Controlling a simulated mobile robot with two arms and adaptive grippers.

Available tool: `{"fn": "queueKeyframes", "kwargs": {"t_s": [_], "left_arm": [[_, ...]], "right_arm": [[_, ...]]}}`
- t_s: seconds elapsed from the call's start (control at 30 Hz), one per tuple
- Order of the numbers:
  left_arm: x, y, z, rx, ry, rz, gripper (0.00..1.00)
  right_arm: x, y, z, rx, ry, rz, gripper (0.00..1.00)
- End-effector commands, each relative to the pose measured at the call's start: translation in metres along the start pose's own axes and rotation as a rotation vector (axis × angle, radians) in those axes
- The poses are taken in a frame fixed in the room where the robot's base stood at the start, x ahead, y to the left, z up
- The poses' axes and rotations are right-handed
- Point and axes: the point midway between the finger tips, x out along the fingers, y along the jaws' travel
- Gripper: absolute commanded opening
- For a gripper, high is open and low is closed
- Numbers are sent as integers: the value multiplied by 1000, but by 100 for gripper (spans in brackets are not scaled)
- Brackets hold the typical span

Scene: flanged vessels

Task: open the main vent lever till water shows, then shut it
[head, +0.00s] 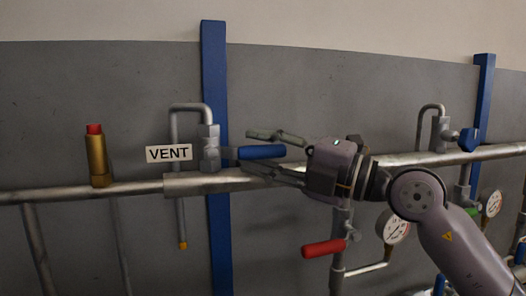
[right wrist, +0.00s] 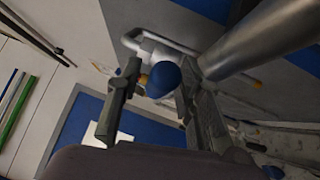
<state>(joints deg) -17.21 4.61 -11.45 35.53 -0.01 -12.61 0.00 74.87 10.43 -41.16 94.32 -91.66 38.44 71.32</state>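The main vent valve (head: 209,148) stands on the horizontal pipe beside a white VENT sign (head: 168,153). Its blue lever (head: 262,152) points to the right, roughly level. My right gripper (head: 247,150) is open, with one finger above the lever and one below it. In the right wrist view the lever's blue end (right wrist: 164,79) lies between the two spread fingers, nearer the right one; whether that finger touches it I cannot tell. The vent's thin bent pipe runs down to an orange-tipped outlet (head: 183,245), where no water shows. My left gripper is out of view.
A brass fitting with a red top (head: 97,155) stands on the pipe (head: 80,190) at left. A red lever (head: 323,248) and a gauge (head: 396,227) are below my right gripper. A second blue-handled valve (head: 466,139) is at right. Blue posts (head: 213,70) stand against the wall.

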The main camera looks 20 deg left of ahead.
Motion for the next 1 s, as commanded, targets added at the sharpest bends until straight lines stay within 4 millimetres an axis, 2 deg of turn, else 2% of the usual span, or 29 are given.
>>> {"fn": "queueKeyframes", "kwargs": {"t_s": [0.07,0.47,1.0], "left_arm": [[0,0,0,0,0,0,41],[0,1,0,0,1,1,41],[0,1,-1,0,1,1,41]], "right_arm": [[0,0,0,0,0,0,26],[0,0,0,0,0,0,0],[0,0,0,1,0,0,0]]}}
